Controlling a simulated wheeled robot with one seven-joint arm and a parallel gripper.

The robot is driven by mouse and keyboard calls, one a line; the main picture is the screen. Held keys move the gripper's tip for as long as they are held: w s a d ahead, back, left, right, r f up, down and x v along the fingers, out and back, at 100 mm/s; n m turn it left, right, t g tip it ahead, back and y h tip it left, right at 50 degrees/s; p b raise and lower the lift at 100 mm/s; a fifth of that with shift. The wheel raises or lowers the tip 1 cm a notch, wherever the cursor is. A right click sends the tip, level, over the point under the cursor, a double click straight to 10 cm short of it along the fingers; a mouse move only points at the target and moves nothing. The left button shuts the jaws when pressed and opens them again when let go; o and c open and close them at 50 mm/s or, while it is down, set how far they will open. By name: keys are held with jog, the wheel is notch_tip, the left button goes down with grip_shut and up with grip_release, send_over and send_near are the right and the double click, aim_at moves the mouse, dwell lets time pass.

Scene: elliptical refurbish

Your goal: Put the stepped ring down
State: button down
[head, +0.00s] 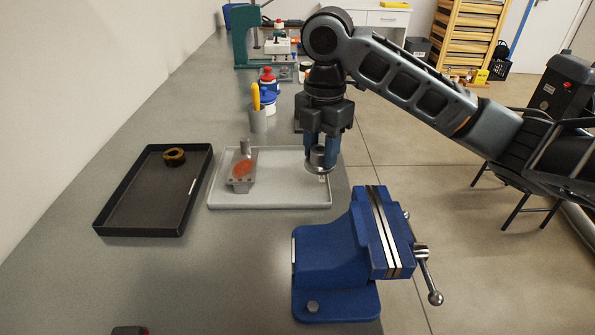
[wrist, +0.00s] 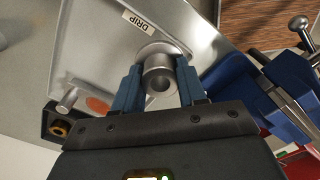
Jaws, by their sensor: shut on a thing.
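The stepped ring (head: 320,159) is a grey metal ring with a wide flange and a narrower collar. My gripper (head: 321,150) is shut on it, with a blue finger on each side of the collar. In the wrist view the ring (wrist: 160,73) sits between the fingertips (wrist: 157,85), its bore facing the camera. It is over the right part of the light grey tray (head: 285,195), near a label reading DRIP (wrist: 137,22). I cannot tell whether the flange touches the tray.
A metal block with an orange-red face (head: 242,170) stands on the tray's left side. A black tray (head: 140,233) with a brass-coloured ring (head: 174,156) lies to the left. A blue vise (head: 335,258) stands in front, close to the right. A cup (head: 258,122) stands behind.

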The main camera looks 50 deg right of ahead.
aim_at(301, 188)
jog(key=w+a+f, duration=0.2)
jog(key=shift+w+a+f, duration=0.1)
jog(key=shift+w+a, duration=0.2)
jog(key=shift+w, duration=0.1)
jog(key=shift+f+p, duration=0.35)
jog(key=shift+f, duration=1.65)
jog(key=shift+f, duration=0.1)
jog(key=c, duration=0.6)
grip_release()
jog(key=shift+c, duration=0.2)
notch_tip(301, 188, up, 12)
